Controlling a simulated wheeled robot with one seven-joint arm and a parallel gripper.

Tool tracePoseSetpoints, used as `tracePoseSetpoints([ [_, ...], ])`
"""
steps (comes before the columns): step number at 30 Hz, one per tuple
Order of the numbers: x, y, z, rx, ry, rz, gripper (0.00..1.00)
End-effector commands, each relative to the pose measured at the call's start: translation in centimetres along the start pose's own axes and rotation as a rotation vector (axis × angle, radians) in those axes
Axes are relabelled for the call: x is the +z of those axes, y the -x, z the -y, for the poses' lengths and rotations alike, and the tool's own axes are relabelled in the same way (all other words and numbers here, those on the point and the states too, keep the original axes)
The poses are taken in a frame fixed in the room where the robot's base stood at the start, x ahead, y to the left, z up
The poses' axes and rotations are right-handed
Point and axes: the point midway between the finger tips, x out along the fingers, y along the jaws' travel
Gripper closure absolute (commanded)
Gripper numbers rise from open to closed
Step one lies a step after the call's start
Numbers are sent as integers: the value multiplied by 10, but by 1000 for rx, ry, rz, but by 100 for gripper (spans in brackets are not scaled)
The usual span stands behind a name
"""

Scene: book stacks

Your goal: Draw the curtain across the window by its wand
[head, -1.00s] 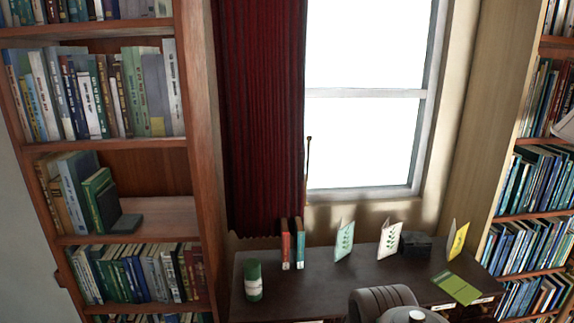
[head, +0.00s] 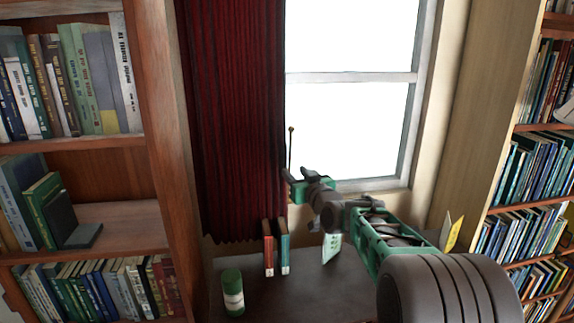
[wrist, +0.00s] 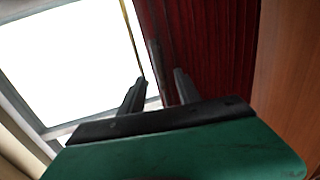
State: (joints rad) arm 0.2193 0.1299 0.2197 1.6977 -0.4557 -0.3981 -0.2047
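The dark red curtain (head: 230,110) hangs gathered at the left of the bright window (head: 350,115). The thin wand (head: 290,148) stands upright by the curtain's right edge, with a small knob at its top. My gripper (head: 296,180) is at the wand's lower visible part, and the wand's lower end is hidden there. In the wrist view my gripper (wrist: 160,92) is open, its two dark fingers apart. A slim dark rod (wrist: 154,58), which looks like the wand, shows between them. I cannot tell whether either finger touches it.
A dark desk (head: 300,300) stands below the window, with a green-and-white canister (head: 232,291), a red book (head: 268,248), a teal book (head: 284,247) and a yellow card (head: 454,232). Bookshelves flank both sides.

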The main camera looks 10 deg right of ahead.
Motion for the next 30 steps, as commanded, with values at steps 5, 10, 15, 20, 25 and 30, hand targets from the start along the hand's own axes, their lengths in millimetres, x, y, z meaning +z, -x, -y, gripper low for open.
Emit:
tracePoseSetpoints([
  [5, -8, -20, -4, 1, -2, -38, 60],
  [10, -10, -53, -4, 1, -2, -35, 60],
  [15, -10, -76, -4, 2, -2, -35, 60],
  [20, -8, -83, -4, 2, -1, -35, 60],
  [25, -8, -82, -4, 2, -1, -35, 61],
  [30, -8, -82, -4, 2, -1, -35, 75],
])
